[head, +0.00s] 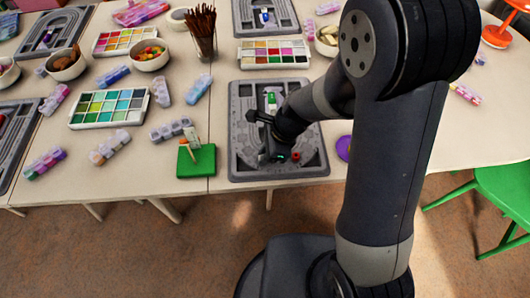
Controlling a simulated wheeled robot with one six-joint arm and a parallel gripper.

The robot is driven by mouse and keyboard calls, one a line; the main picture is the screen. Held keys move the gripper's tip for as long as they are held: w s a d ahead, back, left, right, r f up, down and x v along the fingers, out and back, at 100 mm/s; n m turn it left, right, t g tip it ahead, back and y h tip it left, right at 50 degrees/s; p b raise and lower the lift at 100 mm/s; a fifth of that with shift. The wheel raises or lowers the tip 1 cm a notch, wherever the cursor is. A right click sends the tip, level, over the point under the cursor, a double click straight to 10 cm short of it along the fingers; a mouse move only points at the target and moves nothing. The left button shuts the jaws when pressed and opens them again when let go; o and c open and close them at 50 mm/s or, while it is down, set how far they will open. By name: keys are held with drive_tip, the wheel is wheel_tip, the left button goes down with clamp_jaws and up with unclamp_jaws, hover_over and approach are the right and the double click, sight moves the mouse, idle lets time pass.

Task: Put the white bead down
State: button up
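The grey bead board (238,165) lies at the near edge of the table, in the head view. My gripper (272,150) is low over the middle of this board, reaching in from the right. Its fingertips are too small and dark to tell whether they are open or shut, or whether a bead is between them. I cannot make out a separate white bead. A small green and white piece (271,99) is on the board just behind my gripper. A red bead (295,155) is on the board to the right of my gripper.
A green square block (197,164) with a pale upright piece stands left of the board. Paint sets (110,107), bead boxes (172,129), bowls (150,55) and a brush cup (204,45) crowd the table. A purple round thing (344,148) lies right of the board.

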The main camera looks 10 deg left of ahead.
drive_tip(key=o, duration=0.5)
drive_tip(key=shift+c, duration=0.2)
drive_tip(key=shift+r, duration=0.25)
drive_tip(key=p+v, duration=0.2)
drive_tip(key=v, duration=1)
drive_tip(key=b+x, duration=0.2)
drive_tip(key=x, duration=1)
drive_tip(key=shift+f, duration=0.25)
drive_tip(key=shift+r+p, duration=0.5)
drive_tip(key=shift+r, duration=1)
